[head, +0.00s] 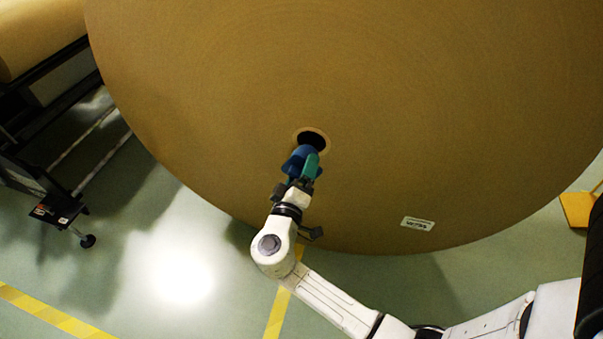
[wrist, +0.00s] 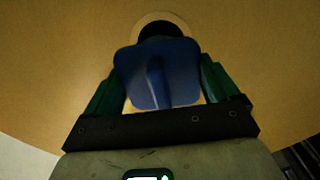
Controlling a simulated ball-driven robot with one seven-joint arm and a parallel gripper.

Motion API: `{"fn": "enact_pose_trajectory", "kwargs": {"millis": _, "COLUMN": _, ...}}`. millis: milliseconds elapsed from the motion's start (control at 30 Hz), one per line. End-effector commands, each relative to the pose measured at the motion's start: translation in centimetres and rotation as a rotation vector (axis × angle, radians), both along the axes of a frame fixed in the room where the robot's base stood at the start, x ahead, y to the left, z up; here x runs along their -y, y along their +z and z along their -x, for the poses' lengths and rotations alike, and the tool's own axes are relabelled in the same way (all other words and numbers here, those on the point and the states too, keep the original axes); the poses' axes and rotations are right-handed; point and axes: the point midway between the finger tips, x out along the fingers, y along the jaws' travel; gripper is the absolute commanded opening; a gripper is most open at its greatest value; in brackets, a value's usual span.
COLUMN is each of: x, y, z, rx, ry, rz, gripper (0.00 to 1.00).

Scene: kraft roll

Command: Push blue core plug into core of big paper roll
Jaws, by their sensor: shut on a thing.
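The big brown paper roll (head: 400,110) stands with its flat end facing me. Its core (head: 312,136) is a dark round hole with a pale ring, and the core's upper part also shows in the wrist view (wrist: 161,28). My gripper (head: 305,165) has green fingers and is shut on the blue core plug (head: 296,160). The plug (wrist: 158,75) sits between both fingers in the wrist view and covers the lower part of the hole. In the head view the plug is just below the core opening. I cannot tell whether its far end touches the roll.
A black metal stand (head: 40,190) with another paper roll (head: 35,35) is at the left. A yellow bracket (head: 577,208) is at the right. Yellow tape (head: 45,312) marks the green floor. A white label (head: 417,223) is low on the roll's face.

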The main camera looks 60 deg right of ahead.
Motion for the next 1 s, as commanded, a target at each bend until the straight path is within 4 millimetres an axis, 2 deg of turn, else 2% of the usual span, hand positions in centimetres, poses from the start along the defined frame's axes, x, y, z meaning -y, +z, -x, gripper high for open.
{"fn": "enact_pose_trajectory", "kwargs": {"millis": 1000, "x": 1.9, "y": 0.0, "z": -0.7, "rx": 0.001, "ry": 0.0, "rz": 0.0, "gripper": 0.45}}
